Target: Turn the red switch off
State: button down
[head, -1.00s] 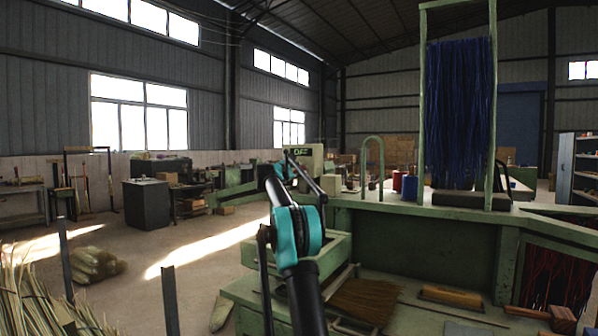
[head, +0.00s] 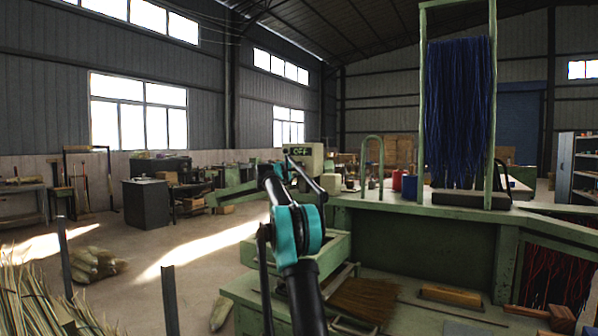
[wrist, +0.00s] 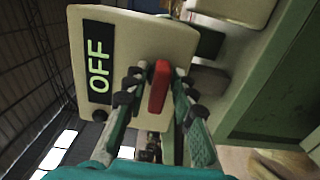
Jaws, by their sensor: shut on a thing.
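The red switch (wrist: 159,86) is a narrow red lever on a cream switch box (wrist: 142,32) in the wrist view. A black label on the box reads OFF in green letters. My gripper (wrist: 155,88) has its two fingers on either side of the red switch, shut on it. In the head view the cream switch box (head: 304,157) stands past my arm, behind the green bench. My gripper is mostly hidden there by my own arm, and the switch cannot be made out.
A green bench (head: 420,243) with a brush and wooden pieces lies at the right. A frame of blue bristles (head: 458,110) rises on it.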

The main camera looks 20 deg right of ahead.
dwell(0.4)
jog(key=c, duration=1.5)
grip_release()
jog(key=shift+c, duration=0.2)
jog(key=v, duration=1.2)
